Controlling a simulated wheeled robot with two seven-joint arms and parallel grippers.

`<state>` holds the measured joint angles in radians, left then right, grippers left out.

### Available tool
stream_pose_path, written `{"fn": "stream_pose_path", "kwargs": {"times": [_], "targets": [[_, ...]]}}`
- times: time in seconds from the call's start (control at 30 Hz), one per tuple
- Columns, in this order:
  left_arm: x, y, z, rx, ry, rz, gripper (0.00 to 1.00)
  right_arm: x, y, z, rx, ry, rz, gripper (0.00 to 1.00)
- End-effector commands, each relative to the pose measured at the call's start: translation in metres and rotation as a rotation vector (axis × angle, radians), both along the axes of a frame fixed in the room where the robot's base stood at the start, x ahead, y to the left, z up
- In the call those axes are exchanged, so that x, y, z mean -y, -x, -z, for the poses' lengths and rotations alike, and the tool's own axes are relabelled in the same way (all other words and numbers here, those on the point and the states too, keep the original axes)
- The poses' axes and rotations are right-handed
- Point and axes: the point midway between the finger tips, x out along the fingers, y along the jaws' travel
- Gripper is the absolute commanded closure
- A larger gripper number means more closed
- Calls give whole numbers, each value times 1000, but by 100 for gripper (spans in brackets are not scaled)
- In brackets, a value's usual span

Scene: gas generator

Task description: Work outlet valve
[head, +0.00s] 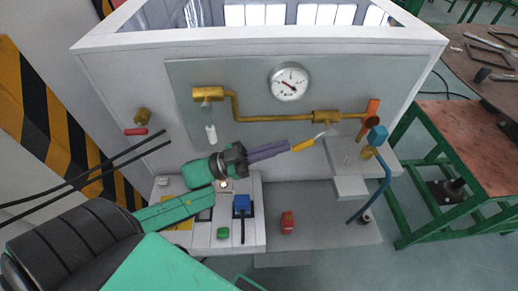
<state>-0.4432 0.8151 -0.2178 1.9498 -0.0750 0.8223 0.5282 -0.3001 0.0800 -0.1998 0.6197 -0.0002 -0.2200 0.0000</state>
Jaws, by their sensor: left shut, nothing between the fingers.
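A brass pipe (260,119) runs across the grey panel below a round gauge (290,83). A valve body (326,116) sits on it right of the gauge, with a yellow-gripped lever (303,145) slanting down to the left. A second valve (208,94) at the left end has a white-gripped lever (211,135) hanging down. Which one is the outlet valve is not marked. My left gripper (287,146) is shut and empty, its purple fingertips beside the yellow grip's lower end; I cannot tell whether they touch. My right gripper is not in view.
Below the panel is a control box (256,232) with blue and green buttons, and a red part (287,222) lies on the grey shelf. A blue hose (384,191) hangs at the right. A green-legged table (470,155) stands further right.

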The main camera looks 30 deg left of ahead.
Motion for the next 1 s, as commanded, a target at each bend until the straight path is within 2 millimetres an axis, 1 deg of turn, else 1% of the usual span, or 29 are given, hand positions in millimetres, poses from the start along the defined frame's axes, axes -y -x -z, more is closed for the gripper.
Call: {"fn": "stream_pose_path", "kwargs": {"times": [0.03, 0.1, 0.2, 0.53, 0.63, 0.8, 0.87, 1.0], "targets": [[7, -5, -5, 3, 3, 0, 100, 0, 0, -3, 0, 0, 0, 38], [13, -10, -8, 2, 1, 0, 100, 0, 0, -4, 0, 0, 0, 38], [19, -13, -9, 0, 0, 0, 100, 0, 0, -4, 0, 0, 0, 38], [20, -14, -8, -1, -1, 0, 100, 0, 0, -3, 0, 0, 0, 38], [22, -16, 1, -1, 0, -1, 100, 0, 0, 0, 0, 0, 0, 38], [32, -22, 23, 0, 1, -1, 100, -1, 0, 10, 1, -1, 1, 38], [34, -24, 26, -1, 0, -1, 100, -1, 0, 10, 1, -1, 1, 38], [34, -23, 25, -1, -1, -1, 100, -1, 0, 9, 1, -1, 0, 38]]}}
